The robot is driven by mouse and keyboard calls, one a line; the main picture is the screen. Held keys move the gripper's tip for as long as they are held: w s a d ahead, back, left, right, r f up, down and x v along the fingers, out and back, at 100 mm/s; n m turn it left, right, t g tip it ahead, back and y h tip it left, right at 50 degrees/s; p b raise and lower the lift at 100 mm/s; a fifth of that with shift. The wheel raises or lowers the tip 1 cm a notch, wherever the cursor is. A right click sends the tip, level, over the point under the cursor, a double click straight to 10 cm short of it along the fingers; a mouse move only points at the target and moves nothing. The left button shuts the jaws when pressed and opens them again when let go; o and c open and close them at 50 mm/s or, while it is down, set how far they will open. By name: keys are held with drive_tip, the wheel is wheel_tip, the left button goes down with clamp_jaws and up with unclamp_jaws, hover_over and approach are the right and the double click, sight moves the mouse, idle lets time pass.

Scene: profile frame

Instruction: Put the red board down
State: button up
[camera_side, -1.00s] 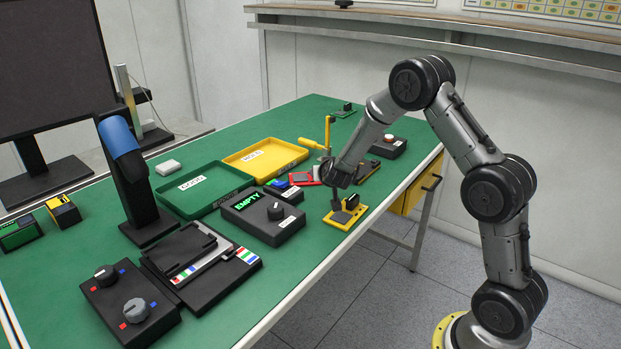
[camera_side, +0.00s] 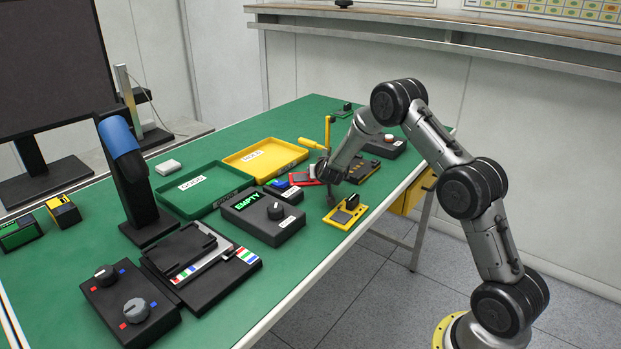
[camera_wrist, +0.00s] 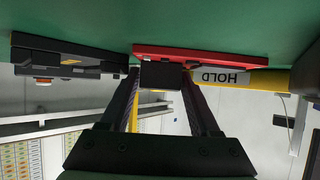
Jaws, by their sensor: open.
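The red board (camera_side: 303,179) lies on the green table, partly hidden behind my gripper in the side view. In the upside-down wrist view, the red board (camera_wrist: 165,52) lies flat against the green tabletop. A black block (camera_wrist: 165,75) stands out from it. My gripper (camera_wrist: 165,88) is open, with one finger on each side of this block. Contact between fingers and block cannot be made out. In the side view my gripper (camera_side: 325,175) is low at the table, tilted, beside the red board.
A yellow board (camera_side: 345,216) with a black knob lies at the near table edge. The yellow HOLD tray (camera_side: 290,149) and the green tray (camera_side: 205,204) are behind and left. A black box with an EMPTY display (camera_side: 250,222) stands left. A dark device (camera_side: 362,172) lies right.

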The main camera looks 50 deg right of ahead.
clamp_jaws()
drive_tip(key=shift+r, duration=0.2)
